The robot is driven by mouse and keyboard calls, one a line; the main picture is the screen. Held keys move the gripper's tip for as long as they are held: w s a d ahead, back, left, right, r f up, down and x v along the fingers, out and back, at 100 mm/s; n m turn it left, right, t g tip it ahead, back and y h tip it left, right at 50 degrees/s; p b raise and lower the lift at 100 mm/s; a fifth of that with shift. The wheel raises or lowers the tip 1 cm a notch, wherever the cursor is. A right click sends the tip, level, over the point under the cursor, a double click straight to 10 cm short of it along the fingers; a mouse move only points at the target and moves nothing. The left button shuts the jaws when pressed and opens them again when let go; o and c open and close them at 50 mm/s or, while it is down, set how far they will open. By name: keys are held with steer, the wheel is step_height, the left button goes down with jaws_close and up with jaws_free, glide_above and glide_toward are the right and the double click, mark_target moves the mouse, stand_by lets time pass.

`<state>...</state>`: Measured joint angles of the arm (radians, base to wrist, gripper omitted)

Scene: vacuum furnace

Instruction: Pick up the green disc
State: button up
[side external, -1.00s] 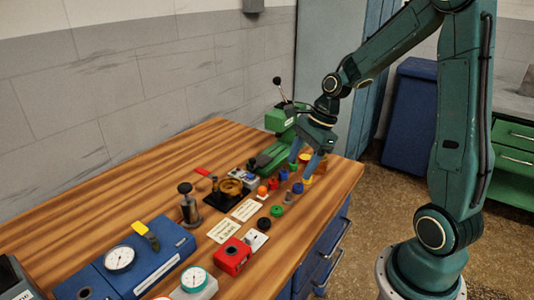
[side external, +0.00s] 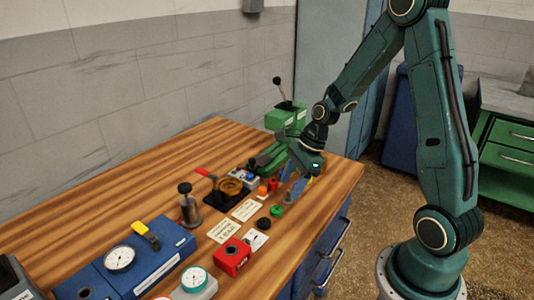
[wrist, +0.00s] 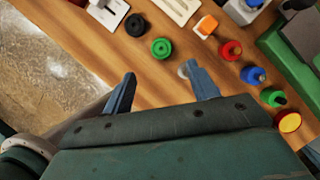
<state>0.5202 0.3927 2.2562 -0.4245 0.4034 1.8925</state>
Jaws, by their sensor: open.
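A green disc (wrist: 161,47) with a raised centre lies on the wooden bench in the wrist view. It also shows near the bench's front edge in the side view (side external: 277,210). My gripper (wrist: 160,77) is open and empty, its blue fingers spread to either side of the disc's line and short of it. In the side view my gripper (side external: 288,192) hangs low over the bench, just behind and right of the disc. A second, smaller green piece (wrist: 275,98) lies farther right in the wrist view.
A black disc (wrist: 135,24) lies close to the green one. Red (wrist: 230,50), blue (wrist: 252,75) and yellow (wrist: 290,122) pieces stand to the right. A small grey piece (wrist: 183,71) is beside the right finger. An orange block (wrist: 206,26) and paper cards (side external: 221,230) lie nearby.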

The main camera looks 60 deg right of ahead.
mark_target(277, 209)
steer(key=shift+x, duration=1.3)
steer(key=shift+x, duration=2.6)
steer(key=shift+w, duration=0.2)
steer(key=c, duration=1.1)
